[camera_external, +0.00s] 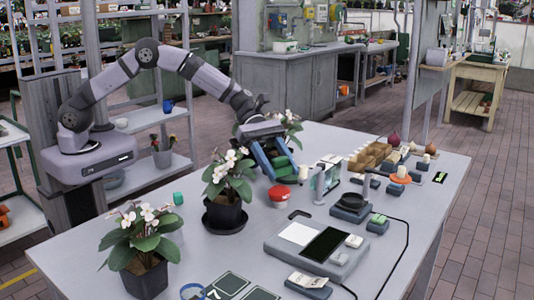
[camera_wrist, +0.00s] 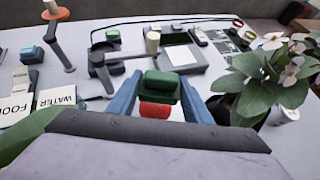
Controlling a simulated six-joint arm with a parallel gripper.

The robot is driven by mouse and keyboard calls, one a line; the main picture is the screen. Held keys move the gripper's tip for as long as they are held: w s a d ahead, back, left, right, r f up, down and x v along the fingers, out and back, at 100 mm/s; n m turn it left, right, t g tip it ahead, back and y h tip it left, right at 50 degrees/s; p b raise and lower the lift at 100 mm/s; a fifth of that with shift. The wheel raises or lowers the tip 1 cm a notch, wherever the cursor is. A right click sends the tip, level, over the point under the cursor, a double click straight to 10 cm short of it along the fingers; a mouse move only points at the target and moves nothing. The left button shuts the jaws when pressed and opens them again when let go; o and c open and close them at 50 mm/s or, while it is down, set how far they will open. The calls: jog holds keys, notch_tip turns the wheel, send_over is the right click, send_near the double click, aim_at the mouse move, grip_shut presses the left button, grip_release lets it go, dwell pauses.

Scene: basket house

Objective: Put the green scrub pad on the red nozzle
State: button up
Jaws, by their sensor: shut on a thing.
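My gripper (camera_external: 284,172) is above the table, with its two blue fingers pointing down. In the wrist view, my gripper (camera_wrist: 160,84) is shut on the green scrub pad (camera_wrist: 160,86), which sits between the fingertips. The red nozzle (camera_external: 279,192) stands on the table just below the fingertips. In the wrist view the red nozzle (camera_wrist: 155,110) shows partly, right beside the pad's lower edge. I cannot tell whether the pad touches it.
A potted white-flowered plant (camera_external: 228,187) stands left of the nozzle, and another (camera_external: 145,243) is at the front left. A dark round pan-like thing (camera_external: 351,202) and a wooden holder (camera_external: 370,155) are to the right. A grey box (camera_external: 313,254) lies in front.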

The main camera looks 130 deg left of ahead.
aim_at(280, 187)
jog(key=shift+f, duration=1.85)
jog(key=shift+f, duration=0.1)
jog(key=shift+f, duration=0.15)
jog(key=o, duration=1.1)
jog(key=shift+r, duration=0.25)
jog(key=b+v, duration=0.1)
jog(key=v, duration=1.1)
